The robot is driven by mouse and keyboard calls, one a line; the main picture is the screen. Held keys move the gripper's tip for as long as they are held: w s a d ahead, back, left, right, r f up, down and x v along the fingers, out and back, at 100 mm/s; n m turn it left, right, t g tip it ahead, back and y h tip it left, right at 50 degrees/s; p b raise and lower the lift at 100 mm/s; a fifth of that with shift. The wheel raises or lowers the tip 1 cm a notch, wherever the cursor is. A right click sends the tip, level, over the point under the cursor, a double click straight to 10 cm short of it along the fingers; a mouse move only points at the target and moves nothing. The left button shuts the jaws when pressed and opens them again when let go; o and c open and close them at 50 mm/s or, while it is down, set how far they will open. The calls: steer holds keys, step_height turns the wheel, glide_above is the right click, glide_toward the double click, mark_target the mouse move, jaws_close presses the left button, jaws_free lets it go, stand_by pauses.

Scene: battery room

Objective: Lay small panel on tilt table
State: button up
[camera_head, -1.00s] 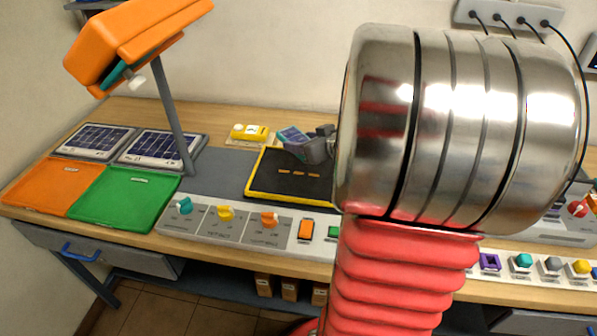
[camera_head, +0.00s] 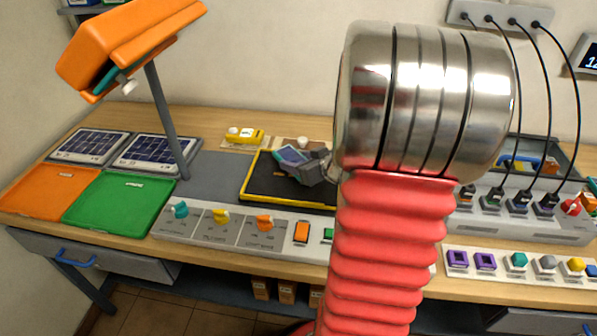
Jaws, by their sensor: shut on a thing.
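The gripper and panel show over a black tilt table (camera_head: 262,190) with a yellow rim. I cannot tell whether the panel touches the table's surface. My arm hides the right part of the tilt table. An orange lamp head (camera_head: 120,50) on a grey post stands to the left.
Two larger solar panels (camera_head: 155,150) lie at the back left, behind an orange mat and a green mat (camera_head: 118,203). A control strip with knobs (camera_head: 222,226) runs along the front edge. Yellow items (camera_head: 245,135) lie behind the tilt table. Cables hang at the right.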

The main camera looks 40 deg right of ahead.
steer(key=shift+f, duration=2.05)
steer(key=shift+f, duration=0.1)
steer(key=o, duration=1.2)
steer(key=shift+c, duration=0.2)
steer(key=shift+s+r, duration=0.4)
steer(key=shift+s, duration=0.05)
steer(key=v, duration=1.1)
steer(key=shift+a, duration=0.15)
steer(key=shift+s+f, duration=0.1)
